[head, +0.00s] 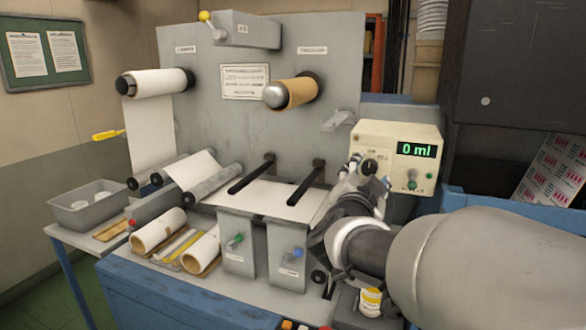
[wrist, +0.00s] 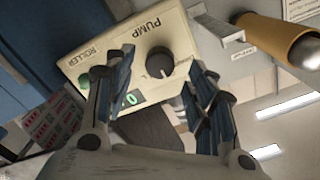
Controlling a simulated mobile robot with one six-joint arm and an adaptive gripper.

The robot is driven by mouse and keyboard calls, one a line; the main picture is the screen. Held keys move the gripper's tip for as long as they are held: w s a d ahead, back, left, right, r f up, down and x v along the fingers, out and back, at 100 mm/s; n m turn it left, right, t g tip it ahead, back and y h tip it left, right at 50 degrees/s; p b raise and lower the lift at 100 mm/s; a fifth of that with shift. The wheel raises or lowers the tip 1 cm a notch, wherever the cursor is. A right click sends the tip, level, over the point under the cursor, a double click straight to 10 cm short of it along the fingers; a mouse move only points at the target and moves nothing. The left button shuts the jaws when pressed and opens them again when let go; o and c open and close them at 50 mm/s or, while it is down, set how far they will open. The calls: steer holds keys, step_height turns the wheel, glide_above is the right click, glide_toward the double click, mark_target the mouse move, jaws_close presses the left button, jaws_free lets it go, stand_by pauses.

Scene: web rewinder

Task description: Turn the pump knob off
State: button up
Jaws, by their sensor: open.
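The cream pump box (head: 395,140) stands on the right of the machine, with a green display reading "0 ml". Its round black pump knob (head: 370,166) is on the front. In the wrist view the knob (wrist: 160,62) sits beside the word PUMP, with a pale pointer mark on it. My gripper (head: 368,182) is in front of the box, just below the knob. In the wrist view my gripper (wrist: 161,60) is open and empty, its blue-grey fingers on either side of the knob with gaps. I cannot tell how far the fingertips are from the panel.
A green button (wrist: 84,80) labelled ROLLER is near the left finger. A grey bracket (wrist: 222,40) and an orange roll (wrist: 275,35) lie to the right.

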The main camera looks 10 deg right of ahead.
steer(key=v, duration=0.8)
steer(key=shift+s, duration=0.15)
steer(key=shift+a, duration=0.15)
steer(key=s+a+f+n+g+y, duration=0.1)
steer(key=s+a+f+n+y, duration=0.15)
steer(key=a+n+y, duration=0.35)
steer(key=s+a+f+n+y, duration=0.2)
steer(key=a+f+n+y, duration=0.25)
steer(key=a, duration=0.25)
steer(key=s+d+f+n+g, duration=0.1)
steer(key=s+f+g, duration=0.3)
steer(key=s, duration=0.6)
steer(key=s+d+f+n+g, duration=0.2)
steer(key=s+f+g, duration=0.3)
steer(key=s+f, duration=0.4)
steer(key=shift+s+n, duration=0.4)
steer(key=shift+n, duration=0.15)
steer(key=shift+h, duration=0.25)
steer(key=shift+c, duration=0.3)
